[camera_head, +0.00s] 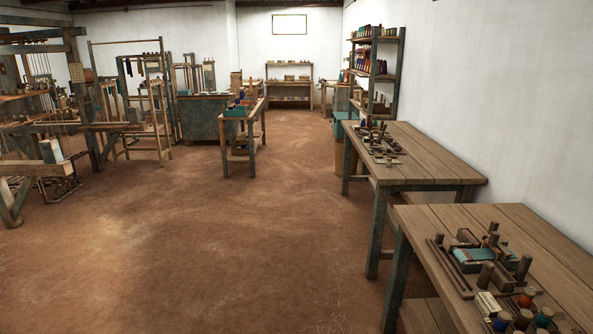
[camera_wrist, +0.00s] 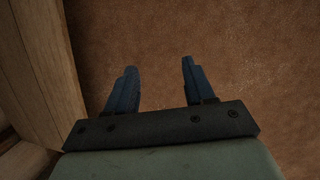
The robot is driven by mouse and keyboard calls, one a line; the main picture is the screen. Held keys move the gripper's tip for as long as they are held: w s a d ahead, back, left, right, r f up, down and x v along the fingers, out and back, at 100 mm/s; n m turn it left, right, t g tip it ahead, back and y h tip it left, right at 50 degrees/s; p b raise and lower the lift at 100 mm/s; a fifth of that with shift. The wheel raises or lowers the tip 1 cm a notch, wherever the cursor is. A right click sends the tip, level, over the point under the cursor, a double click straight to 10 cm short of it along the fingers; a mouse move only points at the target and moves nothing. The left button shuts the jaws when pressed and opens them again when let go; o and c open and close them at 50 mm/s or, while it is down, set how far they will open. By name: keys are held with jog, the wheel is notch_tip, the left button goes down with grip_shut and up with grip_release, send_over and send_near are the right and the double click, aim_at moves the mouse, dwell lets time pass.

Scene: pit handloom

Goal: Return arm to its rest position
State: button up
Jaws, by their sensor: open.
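My gripper (camera_wrist: 158,88) shows in the wrist view with its two dark blue fingers apart and nothing between them. It hangs over the bare brown floor (camera_wrist: 230,50). A wooden edge (camera_wrist: 48,75) runs along the left of the wrist view, to the left of the fingers and apart from them. In the head view neither my arm nor my gripper shows.
In the head view a near table (camera_head: 440,222) at lower right bears spools and wooden pieces. A second table (camera_head: 440,160) stands behind it, with a shelf (camera_head: 400,70) beyond. Loom frames (camera_head: 75,100) stand at left. The floor (camera_head: 220,240) between is clear.

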jog(key=s+a+m+g+y, duration=0.1)
jog(key=s+a+g, duration=0.1)
jog(key=s, duration=1.7)
jog(key=s+a+m+g+y, duration=0.1)
jog(key=s+a, duration=0.4)
jog(key=s, duration=1.4)
jog(key=shift+s+a+f+m+g, duration=0.15)
jog(key=shift+s+m+g, duration=0.2)
jog(key=shift+g, duration=0.45)
